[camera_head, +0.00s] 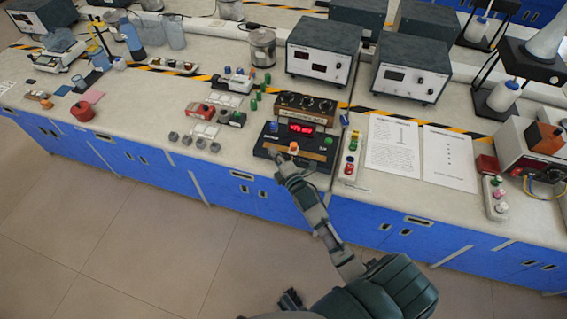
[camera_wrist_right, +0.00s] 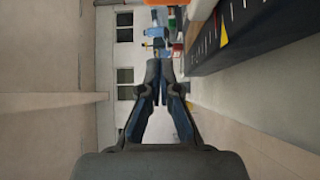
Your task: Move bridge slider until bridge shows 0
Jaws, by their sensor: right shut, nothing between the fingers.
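The bridge is a black unit (camera_head: 269,143) at the front edge of the bench, with a lit red display (camera_head: 301,128) whose digits are too small to read surely. A small slider with an orange and white top (camera_head: 293,147) sits on its front part, below the display. In the wrist view, a black bar with white scale marks and a yellow pointer (camera_wrist_right: 224,35) runs along the upper right. My right gripper (camera_head: 275,155) is at the bridge's front edge, left of the slider. Its fingers (camera_wrist_right: 160,73) are shut and empty; contact with the slider cannot be told.
A dial box (camera_head: 305,107) stands behind the display. A button strip (camera_head: 350,158) and paper sheets (camera_head: 392,145) lie to the right. Red blocks (camera_head: 198,111) and small grey weights (camera_head: 187,140) lie to the left. The floor (camera_head: 150,245) in front of the bench is clear.

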